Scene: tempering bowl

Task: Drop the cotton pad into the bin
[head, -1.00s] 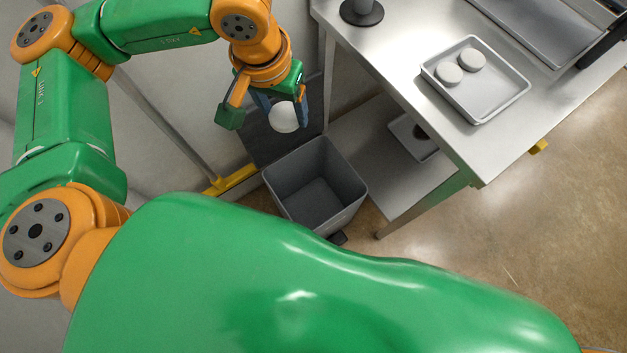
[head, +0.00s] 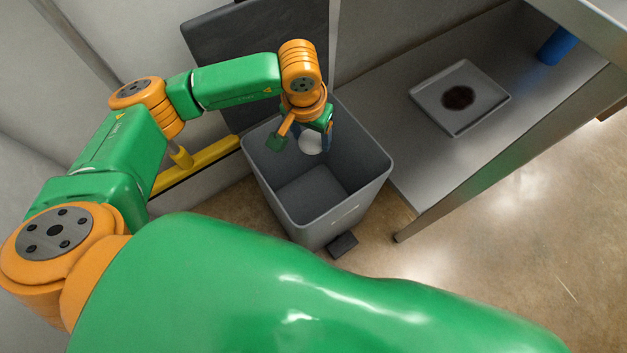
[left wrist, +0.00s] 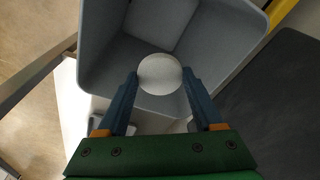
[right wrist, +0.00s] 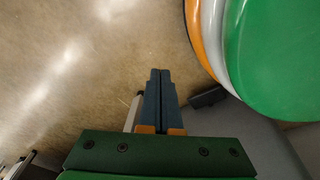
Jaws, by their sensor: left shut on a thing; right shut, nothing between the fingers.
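The white round cotton pad (head: 310,143) is held between the fingers of my left gripper (head: 316,138). In the left wrist view the pad (left wrist: 160,74) sits at the fingertips of the left gripper (left wrist: 160,82), with the bin's inside behind it. The grey bin (head: 268,188) stands open on the floor, and the pad shows over its opening, near the back rim. I cannot tell exactly how high the pad is. The bin's walls also show in the left wrist view (left wrist: 108,62). My right gripper (right wrist: 160,80) is shut and empty, above the floor in the right wrist view.
A dark grey panel (head: 255,60) stands behind the bin, with a yellow bar (head: 205,163) at left. A metal shelf (head: 400,160) to the right bears a grey tray (head: 485,112) with a dark round patch and a blue object (head: 557,46). Floor is clear at the lower right.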

